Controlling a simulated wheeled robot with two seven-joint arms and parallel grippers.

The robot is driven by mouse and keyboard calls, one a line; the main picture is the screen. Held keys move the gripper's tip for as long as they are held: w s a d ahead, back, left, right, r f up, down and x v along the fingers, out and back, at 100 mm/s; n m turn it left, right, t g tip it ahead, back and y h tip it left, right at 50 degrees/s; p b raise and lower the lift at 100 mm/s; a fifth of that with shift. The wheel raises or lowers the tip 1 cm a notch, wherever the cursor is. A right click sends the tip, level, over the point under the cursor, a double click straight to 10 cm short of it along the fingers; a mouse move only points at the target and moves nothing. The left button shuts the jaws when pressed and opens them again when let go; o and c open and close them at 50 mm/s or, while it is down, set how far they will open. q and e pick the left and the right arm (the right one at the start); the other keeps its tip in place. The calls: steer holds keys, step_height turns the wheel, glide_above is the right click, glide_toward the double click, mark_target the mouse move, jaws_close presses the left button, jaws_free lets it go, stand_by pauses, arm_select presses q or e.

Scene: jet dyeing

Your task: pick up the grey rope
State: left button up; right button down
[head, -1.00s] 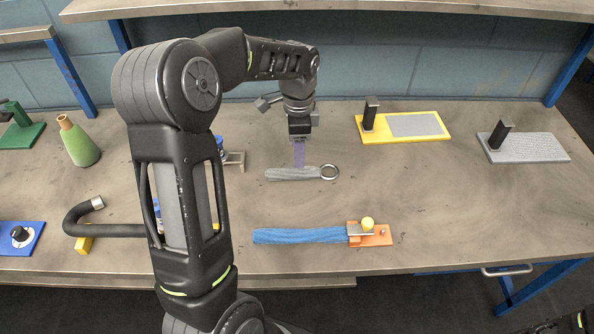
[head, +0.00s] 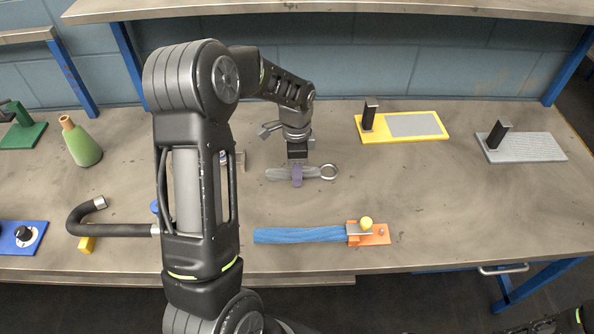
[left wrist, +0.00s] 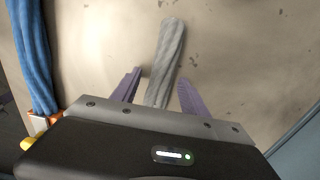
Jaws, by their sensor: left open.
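In the left wrist view the purple fingers of my left gripper (left wrist: 158,92) are open, one on each side of the rope (left wrist: 166,58). The rope runs between them and is not gripped. My right gripper is not in view.
A blue rope (head: 300,235) in an orange clamp base (head: 376,238) lies nearer the front edge. A yellow-framed plate (head: 436,122) and a grey plate (head: 540,147) stand right. A green bottle (head: 84,147) and black bent pipe (head: 120,230) are left. Bench right of the rope is clear.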

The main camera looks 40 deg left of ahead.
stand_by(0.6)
arm_select(q)
jaws_close()
stand_by(0.4)
